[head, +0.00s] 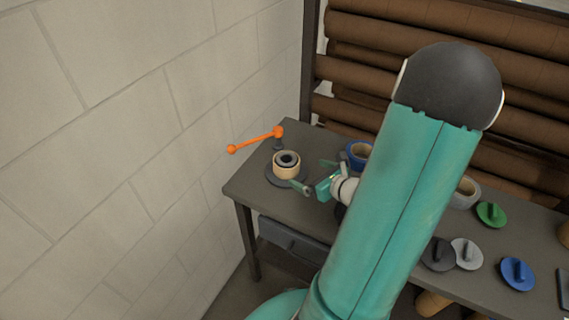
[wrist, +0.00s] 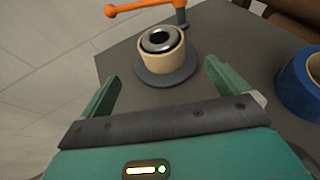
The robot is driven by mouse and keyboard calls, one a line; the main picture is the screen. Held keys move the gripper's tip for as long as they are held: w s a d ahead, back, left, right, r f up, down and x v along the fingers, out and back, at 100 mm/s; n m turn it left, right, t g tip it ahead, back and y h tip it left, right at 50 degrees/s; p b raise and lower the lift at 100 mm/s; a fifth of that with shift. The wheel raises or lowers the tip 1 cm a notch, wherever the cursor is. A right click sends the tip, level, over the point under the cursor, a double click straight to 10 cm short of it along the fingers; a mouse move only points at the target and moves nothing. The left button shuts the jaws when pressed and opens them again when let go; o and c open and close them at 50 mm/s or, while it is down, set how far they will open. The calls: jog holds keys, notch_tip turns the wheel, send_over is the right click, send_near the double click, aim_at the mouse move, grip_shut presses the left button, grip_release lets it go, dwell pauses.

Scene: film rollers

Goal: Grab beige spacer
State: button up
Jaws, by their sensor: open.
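The beige spacer (head: 286,170) is a short ring standing upright on a dark round base near the left end of the table. A dark metallic core shows inside it. In the wrist view the spacer (wrist: 161,62) is beyond the fingertips, roughly centred between them. My gripper (wrist: 158,78) is open and empty, with one green finger on each side. In the head view my gripper (head: 308,178) is just right of the spacer, apart from its ring as far as I can tell. My arm hides the middle of the table.
An orange lever (head: 256,140) stands just behind the spacer. A blue ring (head: 359,154) is to the right. Green (head: 491,214), blue (head: 517,273), light grey (head: 467,254) and dark (head: 438,254) handled discs lie farther right. A block wall (head: 150,130) borders the left.

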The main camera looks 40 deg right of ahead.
aim_at(285, 161)
jog(key=shift+w+d+f, duration=0.2)
jog(key=shift+w+f, duration=0.05)
jog(key=x, duration=1.3)
jog(key=shift+w+r, duration=0.1)
jog(key=shift+r, duration=0.1)
jog(key=c, duration=1.1)
jog(key=shift+r, duration=0.1)
jog(key=shift+r, duration=4.95)
